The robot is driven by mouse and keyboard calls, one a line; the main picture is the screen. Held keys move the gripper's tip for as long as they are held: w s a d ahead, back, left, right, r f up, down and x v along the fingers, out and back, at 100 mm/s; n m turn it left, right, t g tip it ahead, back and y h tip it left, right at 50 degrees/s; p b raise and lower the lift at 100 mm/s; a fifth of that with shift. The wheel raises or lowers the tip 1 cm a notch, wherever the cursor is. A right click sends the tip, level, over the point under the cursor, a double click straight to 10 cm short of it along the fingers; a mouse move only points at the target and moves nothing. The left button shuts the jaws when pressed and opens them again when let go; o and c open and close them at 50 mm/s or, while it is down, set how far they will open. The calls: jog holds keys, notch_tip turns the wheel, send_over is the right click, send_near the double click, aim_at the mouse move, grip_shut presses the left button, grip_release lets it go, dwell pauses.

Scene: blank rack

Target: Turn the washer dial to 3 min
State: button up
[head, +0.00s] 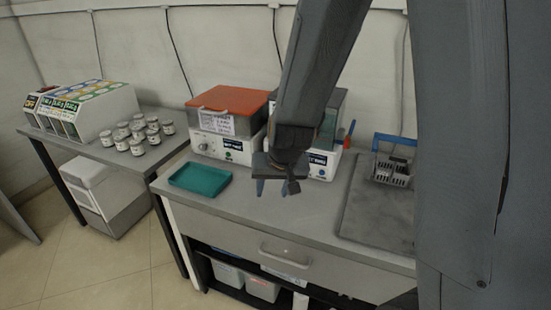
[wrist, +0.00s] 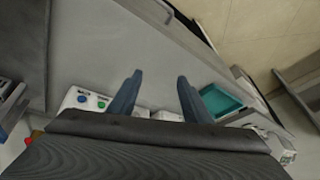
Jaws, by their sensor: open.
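Two white bench machines stand side by side at the back of the bench. The left one (head: 239,148) has an orange lid and a small dial (head: 203,146) on its front panel. The right one (head: 322,168) has a dark lid, and my arm hides much of its front. I cannot read which is the washer. In the wrist view, a white panel (wrist: 73,97) shows a blue and a green button. My gripper (head: 272,188) is open and empty above the bench, in front of the machines, touching neither; its fingers also show in the wrist view (wrist: 160,78).
A teal tray (head: 200,178) lies left on the bench. Several jars (head: 137,147) and a box rack (head: 108,112) stand on the left table. A dark mat (head: 375,215) with a wire basket (head: 393,173) lies at right. The bench front is clear.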

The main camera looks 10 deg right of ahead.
jog(key=w+f+m+t+h+p, duration=0.1)
jog(key=w+t+h, duration=0.1)
jog(key=w, duration=0.2)
jog(key=w+f+m+t+h+p, duration=0.1)
jog(key=w+m+t+h, duration=0.1)
jog(key=w, duration=0.3)
jog(key=w+f+m+t+h+p, duration=0.1)
jog(key=w+h, duration=0.1)
jog(key=w, duration=0.3)
jog(key=shift+w+d+m+t+h, duration=0.25)
jog(key=shift+d+m+t+h, duration=0.05)
jog(key=shift+t, duration=0.1)
jog(key=shift+s+d+m+h+p, duration=0.1)
jog(key=shift+d+m+h+p, duration=0.45)
jog(key=shift+h, duration=0.35)
jog(key=shift+p+x, duration=0.8)
jog(key=shift+x, duration=3.05)
jog(key=shift+r, duration=0.1)
jog(key=c, duration=1)
